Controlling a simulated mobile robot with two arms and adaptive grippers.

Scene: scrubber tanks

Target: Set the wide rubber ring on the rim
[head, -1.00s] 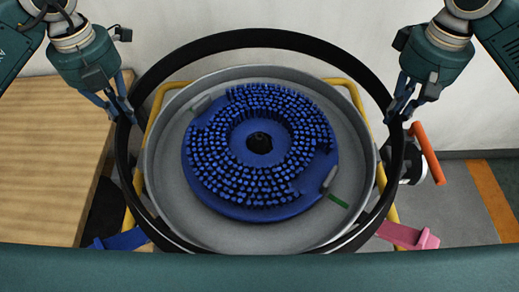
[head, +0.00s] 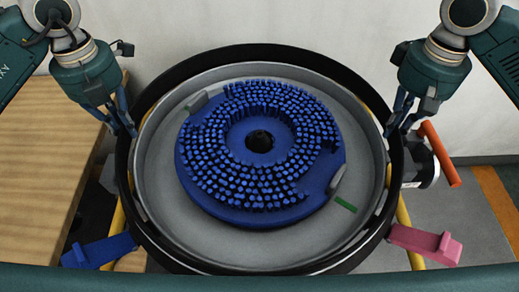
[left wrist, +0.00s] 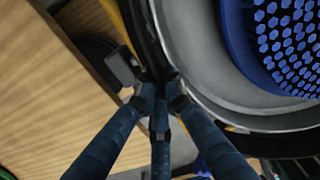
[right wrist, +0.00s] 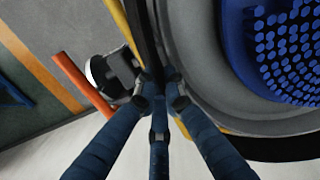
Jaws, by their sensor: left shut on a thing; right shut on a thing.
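The wide rubber ring (head: 122,168) is a large black band, seen in the head view around the grey round tank (head: 160,175). It looks roughly level and nearly concentric with the tank's rim. Whether it touches the rim all round cannot be told. My left gripper (head: 131,131) is shut on the ring's left side, and my right gripper (head: 389,133) is shut on its right side. The ring passes between the fingers in the left wrist view (left wrist: 152,50) and the right wrist view (right wrist: 150,50).
A blue bristled disc (head: 222,205) lies in the tank, with a green strip (head: 345,204) beside it. A blue latch (head: 98,251) and a pink latch (head: 425,243) stick out at the front. An orange bar (head: 440,153) is close on the right; a wooden table (head: 40,150) stands left.

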